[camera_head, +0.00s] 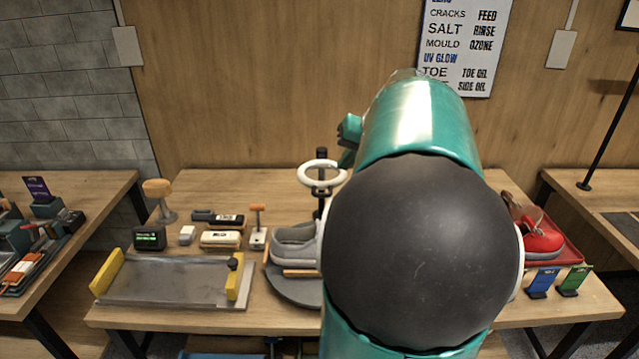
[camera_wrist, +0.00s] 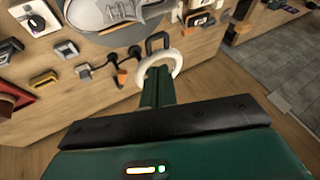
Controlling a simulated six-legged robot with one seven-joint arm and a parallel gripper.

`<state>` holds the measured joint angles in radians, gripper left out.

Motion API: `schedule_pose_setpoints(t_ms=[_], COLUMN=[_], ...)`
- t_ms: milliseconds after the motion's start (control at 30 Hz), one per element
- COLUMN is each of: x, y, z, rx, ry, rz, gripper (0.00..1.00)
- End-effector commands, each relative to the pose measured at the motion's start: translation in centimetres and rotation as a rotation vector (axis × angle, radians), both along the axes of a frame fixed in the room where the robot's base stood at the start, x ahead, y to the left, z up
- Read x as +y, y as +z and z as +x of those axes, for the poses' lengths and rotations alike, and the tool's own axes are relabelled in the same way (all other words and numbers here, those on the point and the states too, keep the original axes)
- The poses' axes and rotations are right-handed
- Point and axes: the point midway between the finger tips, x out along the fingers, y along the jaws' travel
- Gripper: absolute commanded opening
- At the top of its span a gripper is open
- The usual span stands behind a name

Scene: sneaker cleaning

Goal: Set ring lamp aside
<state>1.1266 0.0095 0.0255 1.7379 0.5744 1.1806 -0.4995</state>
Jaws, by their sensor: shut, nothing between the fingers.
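The ring lamp (camera_head: 322,182) is a white ring on a dark post, standing behind the grey sneaker (camera_head: 293,247). My arm covers the ring's right surroundings in the head view. In the wrist view the ring lamp (camera_wrist: 178,63) lies just beyond my fingertips, with a black loop-shaped piece beside it. My gripper (camera_wrist: 157,76) has its teal fingers together and empty. The fingers overlap part of the ring in that view; I cannot tell whether they touch it. In the head view most of my gripper is hidden behind my arm.
The sneaker rests on a round dark turntable (camera_head: 290,288). A metal tray with yellow ends (camera_head: 170,282), brushes and small boxes occupy the table's left. A red tray (camera_head: 572,250) with another shoe and two small cards stand at right. A wooden wall is behind.

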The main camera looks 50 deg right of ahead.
Motion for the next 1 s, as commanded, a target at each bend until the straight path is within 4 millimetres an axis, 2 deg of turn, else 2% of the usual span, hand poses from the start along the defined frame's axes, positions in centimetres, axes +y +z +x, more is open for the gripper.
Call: schedule_pose_setpoints(t_ms=[267, 700, 1000], x=[0.1, 0.3, 0.4], y=[-0.9, -7.1, -8.4], z=[0.5, 4.8, 5.7], rx=[0.001, 0.002, 0.001], ry=[0.0, 0.005, 0.004], rz=[0.002, 0.002, 0.0], gripper=[0.0, 0.0, 0.0])
